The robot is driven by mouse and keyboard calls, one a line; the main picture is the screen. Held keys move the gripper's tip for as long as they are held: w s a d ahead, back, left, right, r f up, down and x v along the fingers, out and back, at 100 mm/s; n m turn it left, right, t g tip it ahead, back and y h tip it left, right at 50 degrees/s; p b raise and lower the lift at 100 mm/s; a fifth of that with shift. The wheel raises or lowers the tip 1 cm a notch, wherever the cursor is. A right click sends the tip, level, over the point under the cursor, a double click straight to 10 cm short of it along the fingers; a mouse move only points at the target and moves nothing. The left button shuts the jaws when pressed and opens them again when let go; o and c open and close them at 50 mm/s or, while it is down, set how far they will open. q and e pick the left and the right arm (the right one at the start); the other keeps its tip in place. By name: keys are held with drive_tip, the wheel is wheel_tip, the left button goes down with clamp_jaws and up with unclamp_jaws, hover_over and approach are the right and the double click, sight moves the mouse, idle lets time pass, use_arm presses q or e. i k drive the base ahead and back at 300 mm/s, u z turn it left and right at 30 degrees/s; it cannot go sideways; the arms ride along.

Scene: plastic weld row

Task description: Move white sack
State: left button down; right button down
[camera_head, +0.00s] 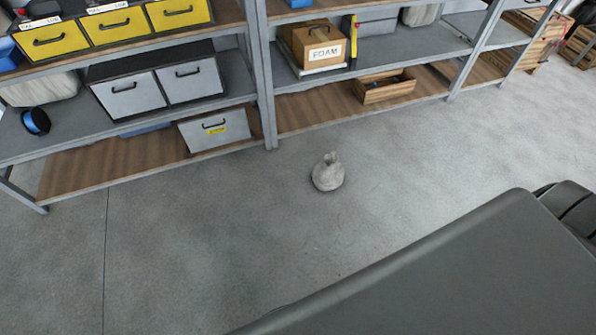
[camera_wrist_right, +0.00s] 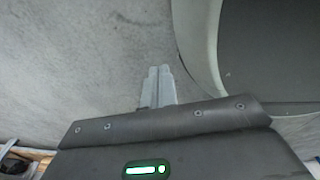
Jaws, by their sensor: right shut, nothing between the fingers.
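A small white-grey sack (camera_head: 328,172) with a tied top stands upright on the concrete floor in the head view, in front of the shelves and apart from them. My right gripper (camera_wrist_right: 160,72) shows in the right wrist view with its two fingers together and nothing between them, over bare floor. The sack does not show in the right wrist view. My left gripper is in neither view.
A long metal shelf unit (camera_head: 262,75) runs across the back. It holds yellow drawers (camera_head: 115,28), grey drawers (camera_head: 160,88), a foam box (camera_head: 315,45) and a wooden crate (camera_head: 384,88). The floor around the sack is clear.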

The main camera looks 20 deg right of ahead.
sight(328, 175)
drive_tip(key=u, duration=0.2)
drive_tip(key=i, duration=1.75)
drive_tip(key=z, duration=1.2)
drive_tip(key=i, duration=0.35)
drive_tip(key=z, duration=0.3)
